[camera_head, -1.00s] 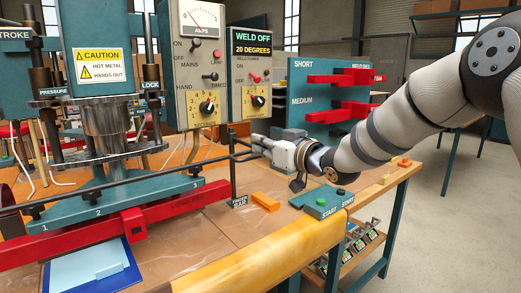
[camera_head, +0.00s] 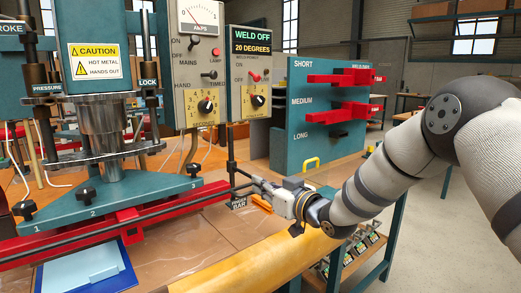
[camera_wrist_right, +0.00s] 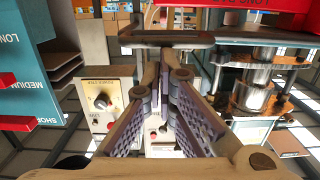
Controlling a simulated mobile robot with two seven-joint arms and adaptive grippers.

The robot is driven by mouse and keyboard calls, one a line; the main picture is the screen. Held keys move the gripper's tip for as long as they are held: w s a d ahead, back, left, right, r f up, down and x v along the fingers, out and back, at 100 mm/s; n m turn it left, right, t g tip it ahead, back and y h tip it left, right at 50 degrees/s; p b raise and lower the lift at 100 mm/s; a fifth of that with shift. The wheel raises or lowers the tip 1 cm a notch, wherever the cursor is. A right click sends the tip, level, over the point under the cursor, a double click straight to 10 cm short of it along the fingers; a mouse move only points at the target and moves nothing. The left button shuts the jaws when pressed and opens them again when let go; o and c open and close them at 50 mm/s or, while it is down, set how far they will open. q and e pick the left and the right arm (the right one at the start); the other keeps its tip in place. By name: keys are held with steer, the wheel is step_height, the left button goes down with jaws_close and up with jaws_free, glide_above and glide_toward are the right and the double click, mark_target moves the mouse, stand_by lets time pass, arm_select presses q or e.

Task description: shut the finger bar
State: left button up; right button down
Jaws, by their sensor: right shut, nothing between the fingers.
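The finger bar (camera_head: 180,206) is a long thin dark bar low across the front of the press, along the red bar and in front of the blue-green numbered plate (camera_head: 97,212). Its right end is near the dark upright post and the FINGER BAR label (camera_head: 238,204). My right gripper (camera_head: 238,182) is shut and empty, its fingertips at the bar's right end. In the right wrist view a dark bar (camera_wrist_right: 165,40) crosses just beyond the shut fingertips (camera_wrist_right: 165,62); I cannot tell whether they touch. My left gripper is out of view.
A light-blue sheet (camera_head: 97,262) lies on a blue pad at front left. A yellow roll (camera_head: 255,262) lies along the table's front edge. An orange block (camera_head: 262,202) is partly behind my gripper. The rack with red bars (camera_head: 340,98) stands behind at right.

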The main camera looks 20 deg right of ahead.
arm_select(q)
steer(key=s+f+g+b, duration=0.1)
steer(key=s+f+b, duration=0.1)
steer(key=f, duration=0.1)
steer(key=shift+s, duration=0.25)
arm_select(e)
step_height(320, 180, down, 10)
steer(key=shift+f, duration=0.15)
